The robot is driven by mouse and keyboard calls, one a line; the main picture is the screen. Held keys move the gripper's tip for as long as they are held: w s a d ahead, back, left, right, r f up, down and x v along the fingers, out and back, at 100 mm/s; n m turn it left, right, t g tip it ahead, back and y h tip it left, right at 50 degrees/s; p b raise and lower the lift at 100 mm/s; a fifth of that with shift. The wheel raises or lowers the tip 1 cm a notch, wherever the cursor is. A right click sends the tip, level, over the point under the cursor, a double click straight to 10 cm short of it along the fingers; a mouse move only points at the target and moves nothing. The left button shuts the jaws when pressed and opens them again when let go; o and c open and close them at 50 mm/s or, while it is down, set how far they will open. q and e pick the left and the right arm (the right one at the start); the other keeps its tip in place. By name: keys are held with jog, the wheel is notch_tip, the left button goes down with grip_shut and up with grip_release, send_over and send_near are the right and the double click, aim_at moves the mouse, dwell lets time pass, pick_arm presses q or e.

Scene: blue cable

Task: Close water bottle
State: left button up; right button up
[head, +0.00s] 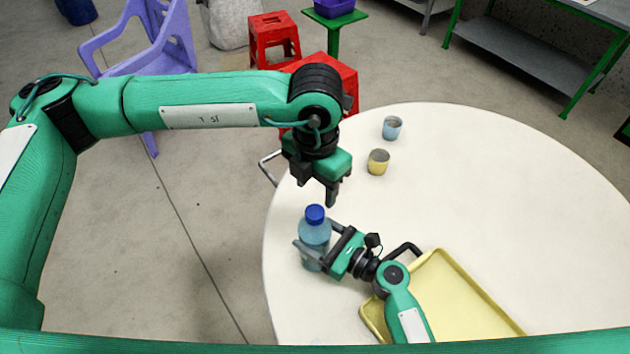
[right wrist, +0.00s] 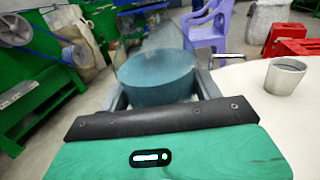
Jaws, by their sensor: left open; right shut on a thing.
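A clear blue water bottle (head: 315,240) stands upright near the left edge of the round white table (head: 480,190), with a dark blue cap (head: 314,214) on its top. My right gripper (head: 312,254) is shut around the bottle's body from the right. My left gripper (head: 331,198) hangs above and slightly right of the cap, pointing down, open and empty. I cannot tell whether the cap is fully seated.
A yellow tray (head: 480,310) lies right of my right arm. A blue cup (head: 392,128) and a yellow cup (head: 378,162) stand toward the back; a cup (right wrist: 285,76) also shows in the right wrist view. Red stools (head: 274,40) and a purple chair (head: 150,45) stand beyond the table. The table's right side is clear.

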aim_at(315, 211)
pick_arm(q)
jog(key=shift+a+r+n, duration=0.1)
jog(key=shift+r+n, duration=0.05)
jog(key=shift+n, duration=0.95)
jog(key=shift+f, duration=4.05)
jog(key=shift+c, duration=0.4)
